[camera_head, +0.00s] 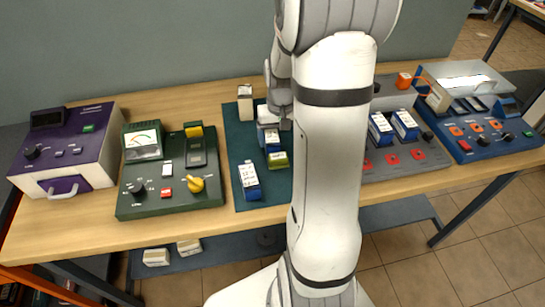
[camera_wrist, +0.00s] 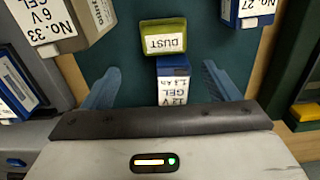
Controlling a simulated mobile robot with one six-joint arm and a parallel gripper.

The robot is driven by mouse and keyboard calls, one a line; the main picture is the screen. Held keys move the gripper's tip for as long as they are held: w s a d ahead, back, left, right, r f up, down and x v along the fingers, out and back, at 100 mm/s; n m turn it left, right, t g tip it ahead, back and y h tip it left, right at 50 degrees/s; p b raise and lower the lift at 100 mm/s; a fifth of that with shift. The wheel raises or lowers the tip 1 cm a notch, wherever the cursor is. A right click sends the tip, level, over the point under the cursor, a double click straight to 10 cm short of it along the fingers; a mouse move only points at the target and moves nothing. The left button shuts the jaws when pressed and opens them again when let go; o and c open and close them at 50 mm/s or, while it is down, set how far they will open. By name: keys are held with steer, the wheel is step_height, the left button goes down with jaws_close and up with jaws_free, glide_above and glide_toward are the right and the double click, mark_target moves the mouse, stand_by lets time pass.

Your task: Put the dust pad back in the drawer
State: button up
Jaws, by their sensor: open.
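The dust pad (camera_wrist: 163,38) is a yellow-green block with a white DUST label. It lies on the dark green mat (camera_head: 243,136) and also shows in the head view (camera_head: 277,160). My gripper (camera_wrist: 160,70) is open above the mat, its two bluish fingers apart. The pad is just beyond the fingertips; a small blue 12 V GEL battery (camera_wrist: 174,76) lies nearer, between the fingers. In the head view my arm partly hides this area. The drawer (camera_head: 62,187), with a pale handle, is in the front of the purple unit (camera_head: 95,140) at far left; how far it is open is unclear.
A No. 33 battery (camera_wrist: 55,25) and a No. 21 battery (camera_wrist: 247,10) stand on either side of the pad. A blue battery (camera_head: 250,180) stands at the mat's front left. A green meter unit (camera_head: 150,208) stands between mat and purple unit. Other consoles fill the right.

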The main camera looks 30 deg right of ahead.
mark_target(277, 153)
steer(key=f, duration=0.4)
steer(key=a+f, duration=0.1)
steer(key=f, duration=0.1)
steer(key=shift+s+p, duration=0.35)
steer(key=shift+s, duration=0.05)
steer(key=shift+c, duration=0.2)
steer(key=c, duration=1.1)
steer(key=shift+r, duration=0.1)
